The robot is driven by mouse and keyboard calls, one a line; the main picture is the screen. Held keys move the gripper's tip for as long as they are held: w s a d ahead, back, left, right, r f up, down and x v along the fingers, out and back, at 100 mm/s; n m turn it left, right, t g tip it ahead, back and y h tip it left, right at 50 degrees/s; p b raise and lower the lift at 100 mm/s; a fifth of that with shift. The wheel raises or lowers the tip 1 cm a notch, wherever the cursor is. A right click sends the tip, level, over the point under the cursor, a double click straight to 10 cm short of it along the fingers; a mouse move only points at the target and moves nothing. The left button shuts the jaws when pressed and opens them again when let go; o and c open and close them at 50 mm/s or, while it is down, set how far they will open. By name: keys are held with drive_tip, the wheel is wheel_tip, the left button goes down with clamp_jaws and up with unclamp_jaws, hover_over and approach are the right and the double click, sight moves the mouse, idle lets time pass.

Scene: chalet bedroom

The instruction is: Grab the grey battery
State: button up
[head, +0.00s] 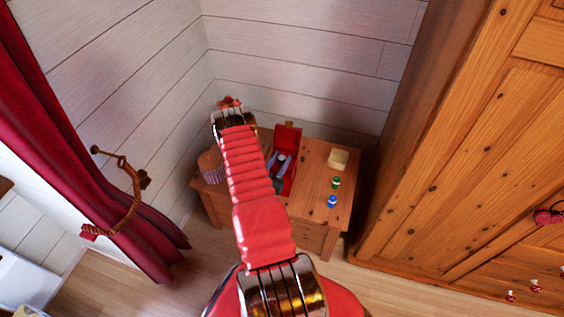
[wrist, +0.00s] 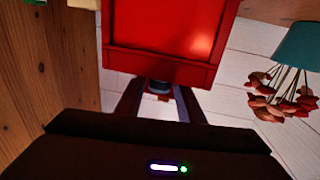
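No battery that I can surely call grey shows. A red box (head: 287,138) with a raised lid stands on the small wooden table (head: 312,153). A small grey-white thing (head: 281,158) inside it is too small to name. My gripper (wrist: 160,100) has two dark fingers standing apart, reaching toward the red box (wrist: 170,35), which hides their tips in the wrist view. A dark grey-teal round thing (wrist: 160,86) shows between the fingers; I cannot tell what it is or whether they touch it. In the head view my arm partly covers the box and the gripper.
A green battery (head: 336,182), a blue battery (head: 332,201) and a cream block (head: 338,158) stand on the table's right side. A woven basket (head: 211,166) stands at its left. A tall wooden wardrobe (head: 450,170) is close on the right, a red curtain (head: 75,150) on the left.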

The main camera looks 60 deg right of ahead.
drive_tip(key=shift+d+r, duration=0.1)
drive_tip(key=shift+d, duration=2.4)
drive_tip(key=c, duration=0.8)
drive_tip(key=shift+c, duration=0.2)
wheel_tip(320, 180, up, 10)
